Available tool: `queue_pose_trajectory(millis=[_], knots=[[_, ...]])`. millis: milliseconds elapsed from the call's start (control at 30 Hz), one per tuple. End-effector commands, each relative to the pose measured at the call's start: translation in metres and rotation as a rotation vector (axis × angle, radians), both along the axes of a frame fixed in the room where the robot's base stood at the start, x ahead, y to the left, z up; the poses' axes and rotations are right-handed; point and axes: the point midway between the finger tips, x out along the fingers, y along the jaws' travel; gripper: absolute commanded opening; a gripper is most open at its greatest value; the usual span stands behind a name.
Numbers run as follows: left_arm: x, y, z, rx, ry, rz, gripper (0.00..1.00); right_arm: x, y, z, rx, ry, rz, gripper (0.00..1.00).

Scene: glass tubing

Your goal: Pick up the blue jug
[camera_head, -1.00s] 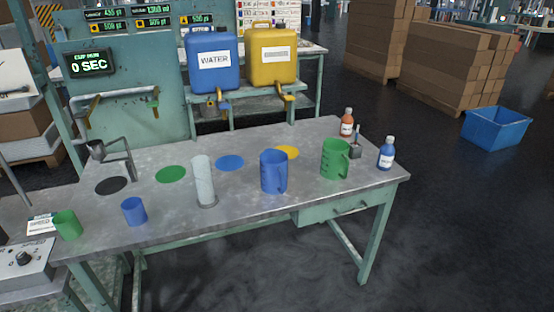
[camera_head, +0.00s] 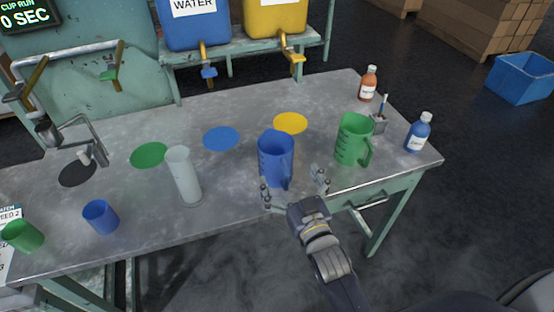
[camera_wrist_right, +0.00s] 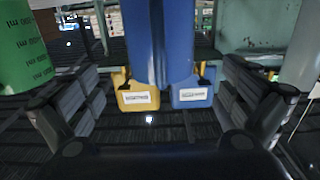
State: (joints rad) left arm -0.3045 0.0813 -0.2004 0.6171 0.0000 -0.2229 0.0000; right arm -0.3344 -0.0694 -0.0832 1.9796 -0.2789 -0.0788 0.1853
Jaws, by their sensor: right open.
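The blue jug (camera_head: 273,160) stands upright on the metal table, its handle toward the near right. In the right wrist view, which looks upside down, the jug (camera_wrist_right: 145,40) fills the top middle. My right gripper (camera_head: 293,186) is open at the table's front edge, just in front of the jug. Its fingers are spread wide and the jug's handle side lies ahead between them in the right wrist view (camera_wrist_right: 162,95). I see no contact with the jug. My left gripper is not in view.
A green jug (camera_head: 352,140) stands close right of the blue jug; a pale cylinder (camera_head: 183,176) stands to its left. A blue bottle (camera_head: 418,134) and an orange bottle (camera_head: 368,84) stand at the right. Small blue (camera_head: 100,217) and green (camera_head: 22,236) cups are at the left.

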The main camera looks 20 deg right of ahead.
Motion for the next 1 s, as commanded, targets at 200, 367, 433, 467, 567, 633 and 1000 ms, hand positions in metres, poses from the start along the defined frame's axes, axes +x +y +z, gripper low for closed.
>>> queue_pose_trajectory(millis=[200,367,433,467,567,633,1000], knots=[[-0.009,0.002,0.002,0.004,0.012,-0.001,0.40,0.023,0.001,0.000,0.000,0.001,0.000,1.00],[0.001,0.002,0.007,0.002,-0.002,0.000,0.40,0.037,0.002,0.001,0.000,0.001,0.000,1.00],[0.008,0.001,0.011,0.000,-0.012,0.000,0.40,0.048,0.003,0.001,0.001,0.000,-0.001,1.00],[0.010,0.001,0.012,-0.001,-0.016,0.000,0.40,0.053,0.003,0.001,0.001,0.000,-0.001,1.00],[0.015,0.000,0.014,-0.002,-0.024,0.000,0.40,0.066,0.004,-0.001,0.000,0.001,-0.001,1.00],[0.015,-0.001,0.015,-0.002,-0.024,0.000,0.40,0.072,0.004,-0.001,0.000,0.001,0.000,1.00],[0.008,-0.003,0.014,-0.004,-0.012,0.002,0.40,0.076,0.004,-0.002,0.000,0.003,0.000,0.84]])
